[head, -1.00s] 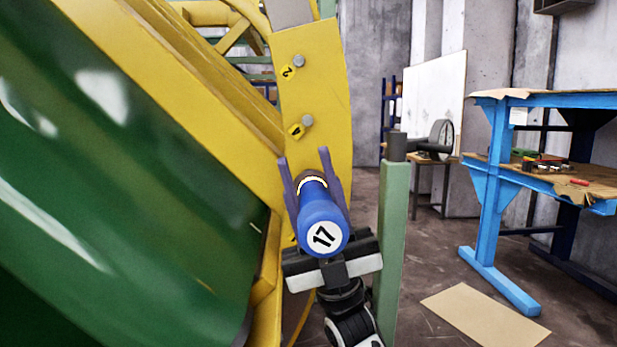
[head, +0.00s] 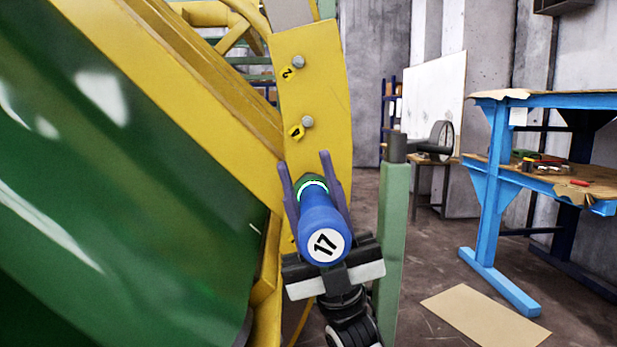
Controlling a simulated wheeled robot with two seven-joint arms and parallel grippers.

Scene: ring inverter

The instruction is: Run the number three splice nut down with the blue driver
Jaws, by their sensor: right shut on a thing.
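The blue driver (head: 318,214) has a white end disc marked 17 facing me and a lit green ring near its front. My right gripper (head: 304,166) is shut on the driver, with a purple finger on each side. The driver's front end points at the lower part of the yellow splice plate (head: 315,75). Two grey nuts show on the plate above it, an upper nut (head: 298,62) by a tag reading 2 and a lower nut (head: 308,122) by a tag I cannot read surely. The number three nut is not visible; the driver and fingers cover the plate there. My left gripper is not in view.
A large green and yellow ring structure (head: 120,190) fills the left side. A green post (head: 393,225) stands close right of my right gripper. A blue workbench (head: 492,190) is farther right, with a flat tan sheet (head: 485,315) on the floor before it.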

